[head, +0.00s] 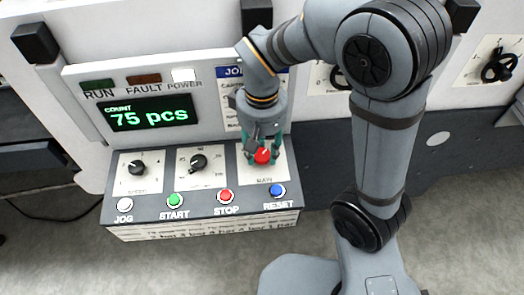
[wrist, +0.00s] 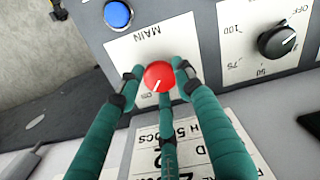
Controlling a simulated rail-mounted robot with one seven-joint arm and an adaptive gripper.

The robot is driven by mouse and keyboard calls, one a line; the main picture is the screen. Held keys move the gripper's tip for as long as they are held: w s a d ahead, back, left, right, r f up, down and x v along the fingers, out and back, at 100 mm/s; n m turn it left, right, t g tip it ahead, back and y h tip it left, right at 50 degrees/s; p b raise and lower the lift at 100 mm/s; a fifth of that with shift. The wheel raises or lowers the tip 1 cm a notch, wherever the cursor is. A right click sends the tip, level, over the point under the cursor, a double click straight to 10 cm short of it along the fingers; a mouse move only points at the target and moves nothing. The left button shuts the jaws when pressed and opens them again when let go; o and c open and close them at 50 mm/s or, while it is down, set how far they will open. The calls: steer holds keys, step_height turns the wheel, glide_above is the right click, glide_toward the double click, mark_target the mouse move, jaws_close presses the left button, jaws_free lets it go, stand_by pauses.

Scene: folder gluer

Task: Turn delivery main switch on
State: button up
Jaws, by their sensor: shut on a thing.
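The delivery main switch is a round red knob (wrist: 158,77) with a white pointer line, on a white plate marked MAIN (wrist: 150,45). In the head view the red knob (head: 262,156) sits at the right of the grey control panel, above the blue RESET button. My gripper (wrist: 158,80) has green fingers and is shut on the knob, with fingertips at its left and right sides. In the head view my gripper (head: 262,150) reaches down onto the knob from above. The pointer line slants toward the lower left in the wrist view.
The panel also carries a black speed knob (head: 137,167), a second black dial (head: 198,162), and JOG (head: 124,205), START (head: 174,200), STOP (head: 226,196) and RESET (head: 277,190) buttons. A display (head: 150,115) reads 75 pcs. A job card (wrist: 200,150) lies behind the fingers.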

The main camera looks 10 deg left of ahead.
mark_target(262, 154)
steer(key=shift+m, duration=0.3)
steer(key=o, duration=1.1)
steer(key=shift+o, duration=0.2)
steer(key=shift+r, duration=0.1)
step_height(262, 154, up, 12)
steer(key=shift+f, duration=0.2)
step_height(262, 154, down, 12)
steer(key=shift+r, duration=0.1)
stand_by(0.5)
